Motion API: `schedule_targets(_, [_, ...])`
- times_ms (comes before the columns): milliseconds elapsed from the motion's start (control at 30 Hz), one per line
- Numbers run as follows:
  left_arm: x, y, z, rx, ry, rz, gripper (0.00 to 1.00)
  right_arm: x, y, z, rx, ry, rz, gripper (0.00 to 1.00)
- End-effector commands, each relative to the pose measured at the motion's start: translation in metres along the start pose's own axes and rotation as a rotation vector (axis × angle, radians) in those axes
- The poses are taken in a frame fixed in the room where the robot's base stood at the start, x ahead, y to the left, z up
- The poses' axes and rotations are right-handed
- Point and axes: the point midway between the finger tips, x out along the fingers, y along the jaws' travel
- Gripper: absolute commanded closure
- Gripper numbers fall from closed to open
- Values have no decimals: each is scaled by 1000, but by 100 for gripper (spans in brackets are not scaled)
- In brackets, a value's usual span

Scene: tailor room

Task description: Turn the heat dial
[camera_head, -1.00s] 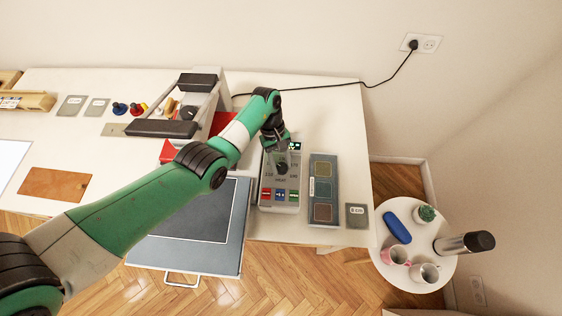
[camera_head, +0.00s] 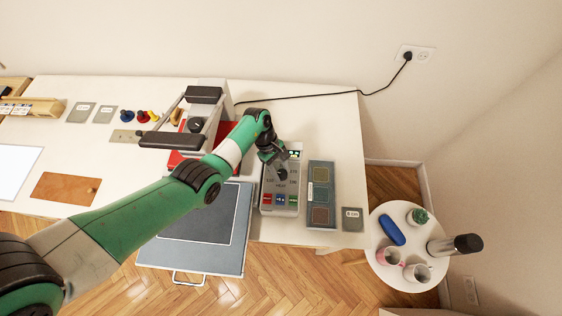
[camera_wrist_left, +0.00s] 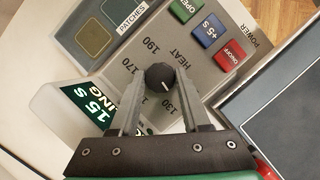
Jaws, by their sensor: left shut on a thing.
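The heat dial (camera_head: 282,175) is a dark round knob on the grey control panel (camera_head: 268,187). In the left wrist view the dial (camera_wrist_left: 160,76) sits between the fingertips of my left gripper (camera_wrist_left: 158,80), which is shut on it. The dial's short white mark points to the lower right in that view, roughly toward the printed 130. The numbers 170 and 190 and the word HEAT also show. In the head view my left gripper (camera_head: 277,163) comes down onto the panel from above. My right gripper is not in view.
Red, blue and green buttons (camera_wrist_left: 208,32) lie close to the dial. A green-lit display (camera_wrist_left: 88,107) is partly hidden by a finger. The patches tray (camera_head: 321,196) stands just right of the panel, the press (camera_head: 184,123) to the left. A round side table (camera_head: 384,268) holds mugs and a flask.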

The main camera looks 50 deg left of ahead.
Motion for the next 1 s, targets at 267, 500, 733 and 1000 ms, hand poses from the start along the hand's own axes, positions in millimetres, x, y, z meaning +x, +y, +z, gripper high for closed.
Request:
schedule_targets(267, [-6,-3,3,-243,-1,99,100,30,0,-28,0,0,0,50])
schedule_targets(500, [-4,-4,3,-428,0,175,100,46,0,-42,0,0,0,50])
schedule_targets(733, [-2,-4,2,-552,0,226,100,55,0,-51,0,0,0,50])
schedule_targets(1000, [0,-4,1,-617,0,255,100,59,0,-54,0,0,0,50])
